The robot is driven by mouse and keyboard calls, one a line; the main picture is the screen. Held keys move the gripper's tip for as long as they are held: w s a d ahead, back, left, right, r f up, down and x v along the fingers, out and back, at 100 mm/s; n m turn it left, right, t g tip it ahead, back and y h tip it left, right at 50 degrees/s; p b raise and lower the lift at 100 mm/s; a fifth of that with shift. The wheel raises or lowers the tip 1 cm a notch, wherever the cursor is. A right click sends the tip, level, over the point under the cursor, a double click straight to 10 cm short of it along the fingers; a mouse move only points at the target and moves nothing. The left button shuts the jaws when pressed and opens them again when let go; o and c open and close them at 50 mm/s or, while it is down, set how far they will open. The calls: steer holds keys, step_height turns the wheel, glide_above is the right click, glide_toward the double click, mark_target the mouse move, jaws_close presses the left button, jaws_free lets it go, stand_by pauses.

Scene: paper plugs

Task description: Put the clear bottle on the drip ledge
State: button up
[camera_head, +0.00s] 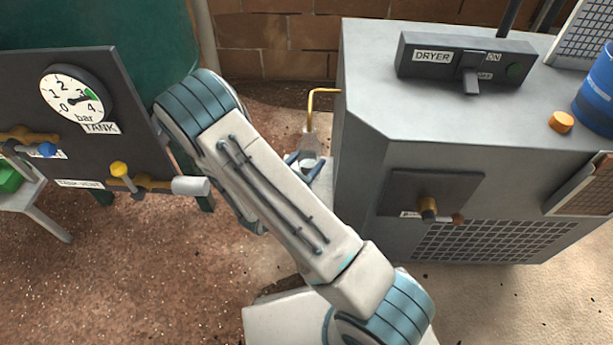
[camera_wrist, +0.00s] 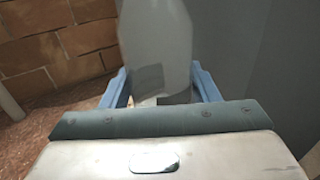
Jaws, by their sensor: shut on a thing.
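The clear bottle (camera_head: 309,146) is upright beside the left side of the dryer cabinet, below a bent brass pipe (camera_head: 323,91). My gripper (camera_head: 305,164) is shut on it, with one blue finger on each side. In the wrist view the bottle (camera_wrist: 155,40) stands pale and see-through between the blue fingers (camera_wrist: 160,88). The pipe's end overlaps the bottle's neck in the head view; I cannot tell whether it enters it. A pale surface (camera_head: 325,181) beside the cabinet, likely the drip ledge, is partly hidden by my arm. Contact between bottle and ledge is not visible.
The grey dryer cabinet (camera_head: 440,105) stands close on the right, with a switch box (camera_head: 465,62), an orange cap (camera_head: 561,122) and a blue can (camera_head: 597,95) on top. The tank panel (camera_head: 95,135) with gauge and valves is left. A brick wall (camera_head: 262,45) is behind.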

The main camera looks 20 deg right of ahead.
mark_target(306, 171)
steer(key=shift+f+b, duration=0.75)
steer(key=shift+f, duration=1.2)
steer(key=shift+f, duration=0.2)
steer(key=o, duration=0.9)
steer(key=shift+r, duration=0.1)
steer(key=shift+s+a+r, duration=0.1)
steer(key=shift+r, duration=0.05)
steer(key=p+v, duration=0.3)
steer(key=v, duration=0.8)
steer(key=shift+s+a, duration=0.25)
steer(key=shift+s, duration=0.05)
